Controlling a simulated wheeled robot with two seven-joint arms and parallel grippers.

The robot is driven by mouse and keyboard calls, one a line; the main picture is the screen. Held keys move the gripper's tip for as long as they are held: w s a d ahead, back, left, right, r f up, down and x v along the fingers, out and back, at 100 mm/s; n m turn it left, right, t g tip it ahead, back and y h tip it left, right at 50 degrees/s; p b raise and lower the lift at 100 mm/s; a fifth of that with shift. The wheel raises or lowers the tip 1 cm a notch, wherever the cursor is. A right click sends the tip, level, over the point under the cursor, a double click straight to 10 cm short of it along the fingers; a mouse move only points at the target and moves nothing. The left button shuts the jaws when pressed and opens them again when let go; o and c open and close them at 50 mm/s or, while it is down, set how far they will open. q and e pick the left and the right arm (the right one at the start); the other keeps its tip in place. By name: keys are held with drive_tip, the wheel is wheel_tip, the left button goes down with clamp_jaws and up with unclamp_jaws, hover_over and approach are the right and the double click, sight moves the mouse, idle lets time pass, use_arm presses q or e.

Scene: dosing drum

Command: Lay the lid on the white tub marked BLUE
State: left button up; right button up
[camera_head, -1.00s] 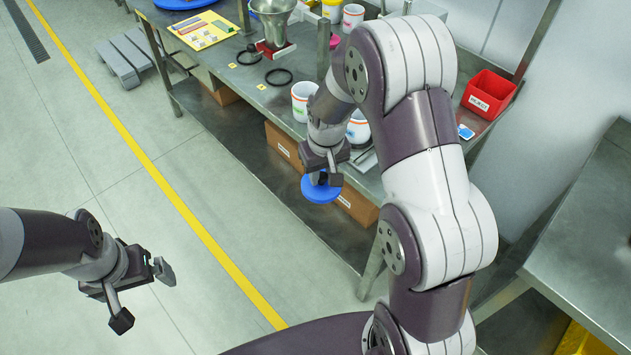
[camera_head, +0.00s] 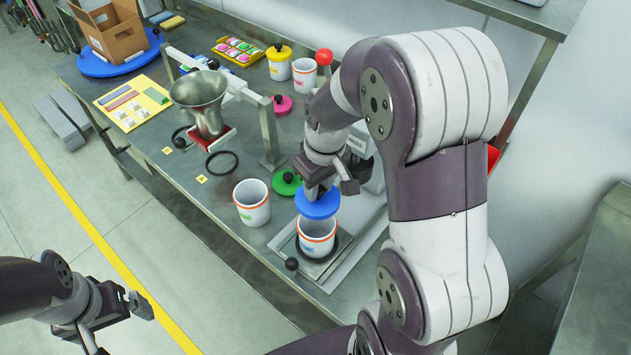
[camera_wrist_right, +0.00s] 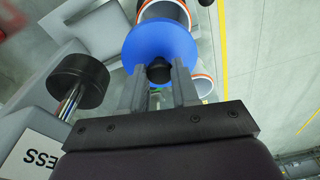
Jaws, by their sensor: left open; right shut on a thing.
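My right gripper (camera_head: 322,188) is shut on the black knob of the blue lid (camera_head: 318,206). It holds the lid level or nearly so, a little above a white tub (camera_head: 317,240) with orange bands, which stands open on a grey plate. Any colour word on this tub is too small to read. In the right wrist view the blue lid (camera_wrist_right: 160,40) hangs below the fingers (camera_wrist_right: 158,84) and covers part of a tub rim (camera_wrist_right: 163,10). My left gripper (camera_head: 122,318) is open and empty, away from the table at the lower left.
Another open white tub (camera_head: 251,205) stands left of the lid, with a green lid (camera_head: 286,183) behind it. A metal funnel (camera_head: 203,100) on a stand, a black ring (camera_head: 222,164), a pink lid (camera_head: 283,105) and a yellow-lidded tub (camera_head: 279,65) are further back.

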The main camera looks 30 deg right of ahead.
sight(318, 205)
drive_tip(key=shift+s+a+f+b, duration=0.3)
drive_tip(key=shift+s+a+b, duration=0.1)
drive_tip(key=shift+s+b, duration=0.15)
drive_tip(key=shift+s+a+f+b, duration=0.3)
drive_tip(key=shift+s+a+b, duration=0.05)
drive_tip(key=shift+s+b, duration=0.15)
drive_tip(key=f, duration=0.1)
drive_tip(key=f+b, duration=0.1)
drive_tip(key=w+d+f+b, duration=0.1)
drive_tip(key=shift+f, duration=0.2)
drive_tip(key=shift+a+f+b, duration=0.15)
drive_tip(key=shift+f+b, duration=0.05)
drive_tip(key=shift+b, duration=0.2)
drive_tip(key=shift+s+a, duration=0.15)
drive_tip(key=shift+s, duration=0.05)
use_arm(q)
drive_tip(key=f, duration=0.1)
drive_tip(key=s+f, duration=0.1)
drive_tip(key=f, duration=0.1)
drive_tip(key=a+f, duration=0.1)
drive_tip(key=shift+s+f, duration=0.3)
drive_tip(key=shift+f, duration=0.05)
drive_tip(key=shift+w+d, duration=0.1)
drive_tip(key=shift+w, duration=0.05)
use_arm(e)
drive_tip(key=shift+w, duration=0.15)
use_arm(q)
drive_tip(key=shift+r, duration=0.1)
